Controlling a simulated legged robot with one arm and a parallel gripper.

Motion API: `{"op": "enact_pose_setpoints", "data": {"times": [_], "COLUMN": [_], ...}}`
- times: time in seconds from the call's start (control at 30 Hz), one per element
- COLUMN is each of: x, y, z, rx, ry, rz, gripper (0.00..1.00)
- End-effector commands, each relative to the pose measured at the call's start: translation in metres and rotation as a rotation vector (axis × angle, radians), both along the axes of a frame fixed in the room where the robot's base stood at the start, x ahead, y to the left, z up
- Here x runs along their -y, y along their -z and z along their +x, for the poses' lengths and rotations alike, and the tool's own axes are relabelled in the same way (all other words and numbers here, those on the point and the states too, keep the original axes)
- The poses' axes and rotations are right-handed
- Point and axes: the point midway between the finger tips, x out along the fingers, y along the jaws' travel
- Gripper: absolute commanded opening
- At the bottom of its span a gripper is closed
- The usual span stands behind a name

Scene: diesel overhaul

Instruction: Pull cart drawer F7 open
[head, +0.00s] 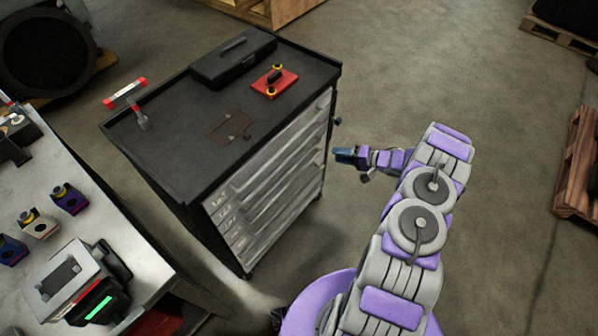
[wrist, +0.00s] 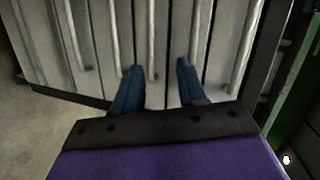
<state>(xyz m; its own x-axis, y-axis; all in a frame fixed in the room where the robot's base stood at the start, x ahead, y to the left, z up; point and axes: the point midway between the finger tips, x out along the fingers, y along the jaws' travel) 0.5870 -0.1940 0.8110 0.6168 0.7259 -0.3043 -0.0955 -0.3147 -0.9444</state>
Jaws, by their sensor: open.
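The tool cart (head: 180,120) has a black top and a stack of grey drawers (head: 270,180) on its right-hand face, each with a long bar handle. All the drawers look shut. I cannot read which one is F7. My gripper (head: 344,155) is just right of the drawer face. In the wrist view my gripper (wrist: 159,72) shows two blue fingers, open, pointing at the drawer fronts. One bar handle (wrist: 152,40) runs into the space between the fingers, nearer the left one. I cannot tell whether either finger touches it.
A workbench (head: 150,270) stands at the left. The floor (head: 480,100) right of the cart is clear as far as the pallets.

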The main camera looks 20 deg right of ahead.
Motion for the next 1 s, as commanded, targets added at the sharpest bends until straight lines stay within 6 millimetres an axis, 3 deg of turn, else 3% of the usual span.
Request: {"op": "enact_pose_setpoints", "data": {"times": [0.03, 0.13, 0.33, 0.57, 1.0], "x": [-0.005, -0.015, -0.026, -0.051, -0.123], "y": [0.013, 0.023, 0.03, 0.035, 0.051], "z": [-0.018, -0.043, -0.063, -0.049, -0.004], "rx": [-0.026, -0.061, -0.091, -0.093, -0.09], "ry": [-0.025, -0.072, -0.112, -0.115, -0.115], "rz": [0.058, 0.149, 0.225, 0.227, 0.223], "gripper": [0.41, 0.41, 0.41, 0.41, 0.41]}}
